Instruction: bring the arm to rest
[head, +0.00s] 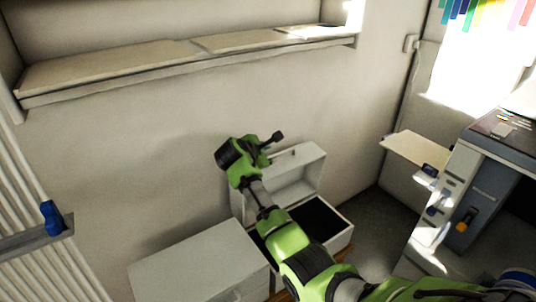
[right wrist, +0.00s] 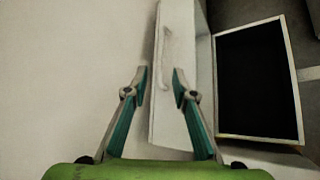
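My right arm reaches in from the lower right in the head view. Its gripper (head: 272,142) is in front of the wall and above the open white box (head: 343,232). In the right wrist view the right gripper (right wrist: 160,82) has its two fingers apart with nothing held between them. The raised lid (right wrist: 172,120) of the box shows behind the fingertips; I cannot tell how close it is. The box's dark inside (right wrist: 256,85) is to the right of the fingers. My left gripper is not in view.
A closed white box (head: 200,265) stands left of the open one. A shelf (head: 110,68) with flat boards runs along the wall above. A grey machine (head: 490,190) with a side tray (head: 415,148) stands at right. A blue clip-like thing (head: 52,217) is at far left.

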